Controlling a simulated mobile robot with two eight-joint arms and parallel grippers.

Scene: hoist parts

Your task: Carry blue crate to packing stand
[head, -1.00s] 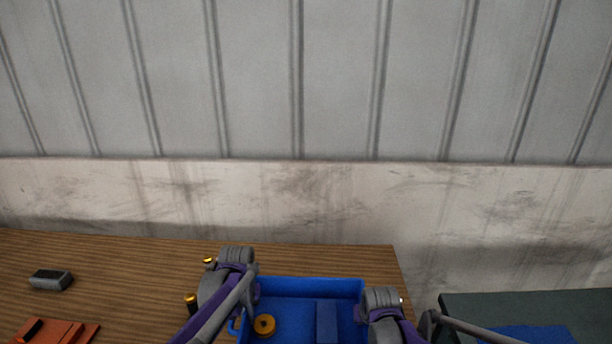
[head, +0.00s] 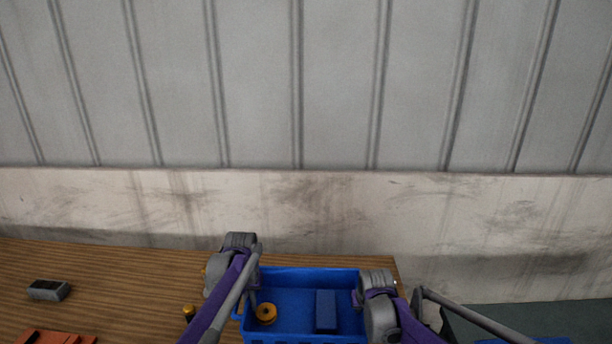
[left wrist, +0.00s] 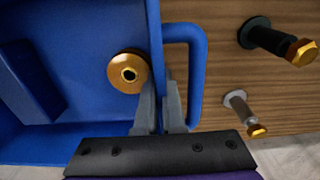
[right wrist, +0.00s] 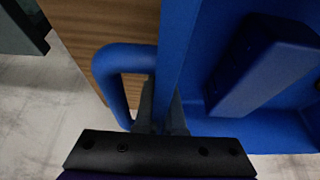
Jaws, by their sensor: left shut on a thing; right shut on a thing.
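The blue crate (head: 290,300) is in the lower middle of the head view, over the right end of the wooden table. A brass-coloured round part (head: 265,313) and a blue block (head: 326,311) are inside it. My left gripper (left wrist: 160,112) is shut on the crate's left wall, beside a loop handle (left wrist: 200,75). My right gripper (right wrist: 163,108) is shut on the opposite wall, beside the other loop handle (right wrist: 105,75). A dark grey-green surface (head: 530,318), perhaps the packing stand, shows at the lower right, partly behind my right arm. The crate's underside is hidden.
The wooden table (head: 130,285) holds a grey block (head: 48,290), an orange part (head: 55,337) and bolt-like parts (left wrist: 265,38) left of the crate. A floor gap separates the table from the dark surface. A wall stands behind.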

